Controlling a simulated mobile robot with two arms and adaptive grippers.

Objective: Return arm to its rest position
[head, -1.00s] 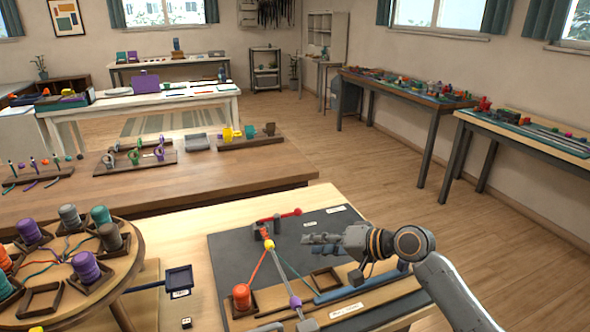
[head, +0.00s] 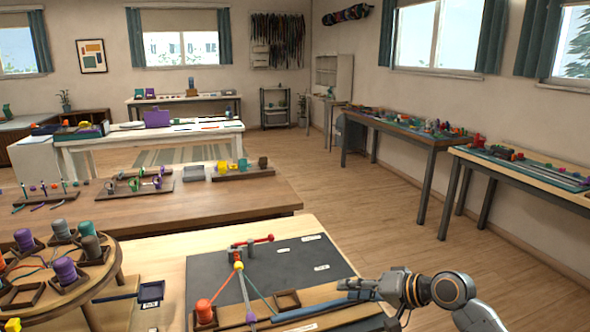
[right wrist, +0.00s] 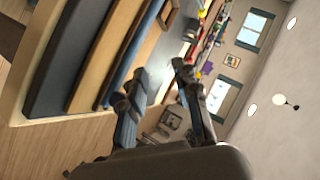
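My right gripper (head: 352,289) is at the right front of the dark work mat (head: 205,262) in the head view, its fingers pointing left. The right wrist view shows its two fingers (right wrist: 160,78) spread apart with nothing between them. Cords fan out from a yellow piece (head: 239,266) below a red-tipped bar (head: 262,239). One runs to an orange spool (head: 204,311) and one goes through a purple bead (head: 250,317). Another runs right towards the blue bar (head: 310,310). My left gripper is out of view.
A round wooden stand (head: 110,262) with several spools is at the left. A small dark tray (head: 151,291) lies beside it. A brown table (head: 215,205) stands behind. Open floor (head: 375,225) lies to the right.

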